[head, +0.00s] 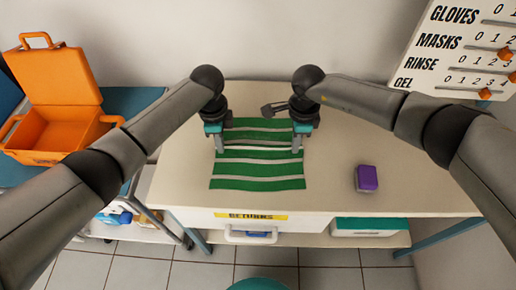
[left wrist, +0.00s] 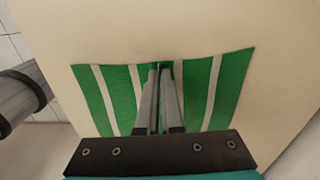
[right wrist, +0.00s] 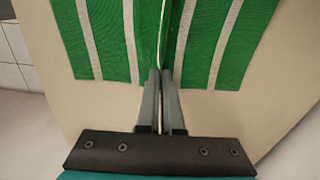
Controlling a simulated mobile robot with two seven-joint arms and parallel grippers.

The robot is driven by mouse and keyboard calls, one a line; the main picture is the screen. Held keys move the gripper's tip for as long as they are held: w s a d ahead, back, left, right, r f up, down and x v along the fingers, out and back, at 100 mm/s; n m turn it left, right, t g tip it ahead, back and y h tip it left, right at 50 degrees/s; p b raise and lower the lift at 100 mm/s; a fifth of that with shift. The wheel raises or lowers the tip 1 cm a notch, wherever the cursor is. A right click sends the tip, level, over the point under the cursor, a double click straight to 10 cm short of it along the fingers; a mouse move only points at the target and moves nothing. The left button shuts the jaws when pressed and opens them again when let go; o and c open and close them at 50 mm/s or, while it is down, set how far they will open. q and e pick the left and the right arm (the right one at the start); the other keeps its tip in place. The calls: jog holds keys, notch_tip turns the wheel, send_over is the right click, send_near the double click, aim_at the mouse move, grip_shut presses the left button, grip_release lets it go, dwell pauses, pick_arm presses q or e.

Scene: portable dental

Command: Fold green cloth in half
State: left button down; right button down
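The green cloth (head: 258,184) with pale stripes lies spread on the table, its near part flat. My left gripper (head: 219,148) is at its left edge and my right gripper (head: 297,149) at its right edge, both about midway along its length. In the left wrist view, the fingers (left wrist: 161,72) are close together with a sliver of green cloth (left wrist: 122,95) between the tips. In the right wrist view, the fingers (right wrist: 160,78) are close together at the end of a raised crease in the cloth (right wrist: 205,40). The arms partly cover the cloth's far part.
A purple block (head: 367,178) sits on the table (head: 335,190) right of the cloth. A dark grey tool (head: 272,109) lies near my right gripper. An open orange case (head: 55,135) stands at the left. The table's front edge has a drawer (head: 210,219) labelled "RETURNS".

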pick_arm(q)
jog(key=shift+r, duration=0.1)
pick_arm(e)
jog(key=shift+s, duration=0.1)
dwell(0.5)
